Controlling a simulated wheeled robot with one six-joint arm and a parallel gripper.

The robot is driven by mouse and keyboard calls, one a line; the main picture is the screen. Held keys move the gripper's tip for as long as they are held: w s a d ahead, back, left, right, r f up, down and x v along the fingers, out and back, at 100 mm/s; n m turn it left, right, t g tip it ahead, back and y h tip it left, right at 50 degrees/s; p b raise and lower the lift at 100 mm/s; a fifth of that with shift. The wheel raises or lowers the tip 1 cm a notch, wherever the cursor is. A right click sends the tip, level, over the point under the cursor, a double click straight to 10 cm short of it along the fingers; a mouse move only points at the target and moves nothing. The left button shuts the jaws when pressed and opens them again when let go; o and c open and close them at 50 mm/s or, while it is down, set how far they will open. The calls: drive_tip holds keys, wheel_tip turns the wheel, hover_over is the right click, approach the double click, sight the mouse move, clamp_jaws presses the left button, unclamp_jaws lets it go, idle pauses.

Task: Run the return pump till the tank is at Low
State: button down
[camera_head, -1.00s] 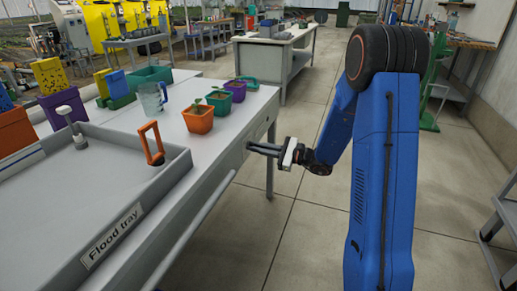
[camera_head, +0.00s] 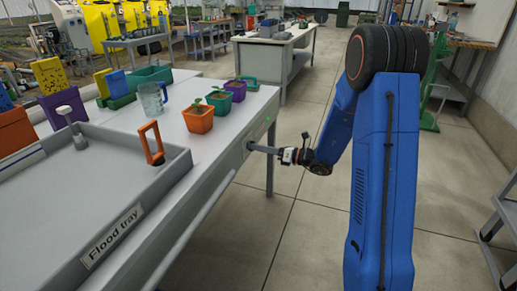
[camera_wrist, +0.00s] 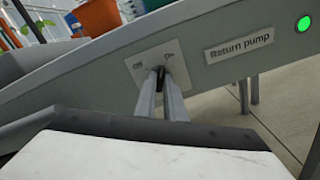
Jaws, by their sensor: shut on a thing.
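My gripper (camera_head: 252,147) reaches the side panel of the bench below the potted plants. In the wrist view my gripper (camera_wrist: 160,76) is shut on a small dark switch lever (camera_wrist: 160,84), mostly hidden between the fingers. The lever is on a pale switch plate (camera_wrist: 146,62) with small markings at left and right; the right one seems to read "On". Beside it is a "Return pump" label (camera_wrist: 239,46). A round green lamp (camera_wrist: 303,24) at the right is lit. The flood tray (camera_head: 172,172) is on the bench at left. I cannot make out a tank level.
Pots (camera_head: 199,121) and a clear jug (camera_head: 152,98) stand on the bench. A rail (camera_head: 195,232) runs along its front. The floor (camera_head: 290,240) right of the bench is clear.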

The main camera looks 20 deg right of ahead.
drive_tip(key=shift+m, duration=1.4)
drive_tip(key=shift+f, duration=0.1)
drive_tip(key=c, duration=1.8)
unclamp_jaws()
drive_tip(key=shift+c, duration=0.2)
drive_tip(key=shift+s+d, duration=0.1)
drive_tip(key=shift+d, duration=0.05)
drive_tip(key=v, duration=1.7)
